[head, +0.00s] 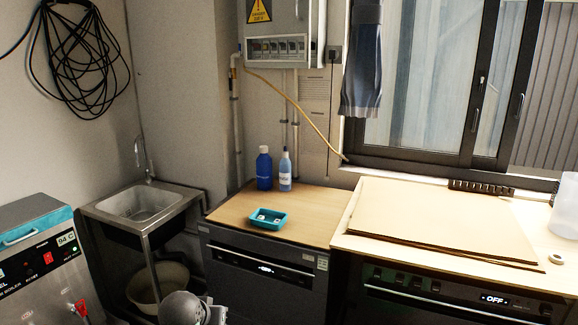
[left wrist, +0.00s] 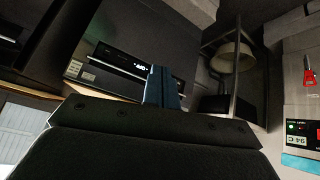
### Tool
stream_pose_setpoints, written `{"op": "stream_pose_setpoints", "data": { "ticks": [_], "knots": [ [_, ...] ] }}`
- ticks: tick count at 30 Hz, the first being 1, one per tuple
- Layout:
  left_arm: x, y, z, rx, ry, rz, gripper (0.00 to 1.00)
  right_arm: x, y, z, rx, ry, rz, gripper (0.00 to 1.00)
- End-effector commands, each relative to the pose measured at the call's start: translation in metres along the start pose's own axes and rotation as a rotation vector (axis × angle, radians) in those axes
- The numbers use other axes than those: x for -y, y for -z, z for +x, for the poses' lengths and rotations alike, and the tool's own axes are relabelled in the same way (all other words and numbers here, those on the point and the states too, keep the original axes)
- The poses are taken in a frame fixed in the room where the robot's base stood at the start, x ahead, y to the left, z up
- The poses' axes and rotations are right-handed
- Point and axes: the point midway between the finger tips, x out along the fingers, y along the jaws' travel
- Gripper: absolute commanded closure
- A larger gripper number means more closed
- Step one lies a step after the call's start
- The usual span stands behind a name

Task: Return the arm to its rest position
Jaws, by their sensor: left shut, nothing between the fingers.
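My left gripper (left wrist: 162,86) shows in the left wrist view. Its two dark blue fingers are together with nothing between them, and they point toward the front of a dark oven (left wrist: 145,65) with a lit display. I cannot tell how far the fingers are from it. In the head view, a grey rounded part of my arm shows at the bottom edge, and the gripper's fingers are not visible there. The same dark oven (head: 262,275), its door shut, stands in the middle of the head view. My right gripper is in neither view.
A teal tray (head: 267,220) with small pale items and two blue bottles (head: 265,168) stand on the wooden top. A second oven (head: 440,290) reads OFF at right, below a cardboard sheet (head: 440,222). A sink (head: 140,204), bucket (head: 158,281) and boiler (head: 40,262) are at left.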

Motion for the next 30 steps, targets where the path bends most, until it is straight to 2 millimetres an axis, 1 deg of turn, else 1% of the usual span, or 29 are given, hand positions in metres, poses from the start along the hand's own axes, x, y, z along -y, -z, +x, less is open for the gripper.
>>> {"op": "stream_pose_setpoints", "data": {
  "ticks": [1,3,13,17,24,27,30],
  "knots": [
    [-0.004,-0.023,-0.007,0.022,0.009,0.014,1.0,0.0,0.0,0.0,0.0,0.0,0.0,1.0],
    [-0.009,-0.05,-0.017,0.048,0.022,0.031,1.0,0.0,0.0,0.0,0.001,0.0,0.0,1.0],
    [-0.032,-0.166,-0.052,0.143,0.024,0.094,1.0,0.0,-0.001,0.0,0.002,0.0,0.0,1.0],
    [-0.041,-0.213,-0.06,0.203,0.007,0.11,1.0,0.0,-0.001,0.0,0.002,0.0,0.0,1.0],
    [-0.05,-0.311,-0.066,0.361,-0.015,0.124,1.0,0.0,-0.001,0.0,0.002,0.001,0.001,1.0],
    [-0.049,-0.346,-0.071,0.42,-0.018,0.121,1.0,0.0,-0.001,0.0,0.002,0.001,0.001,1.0],
    [-0.049,-0.373,-0.076,0.465,-0.02,0.116,1.0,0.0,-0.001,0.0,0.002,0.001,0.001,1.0]
  ]
}}
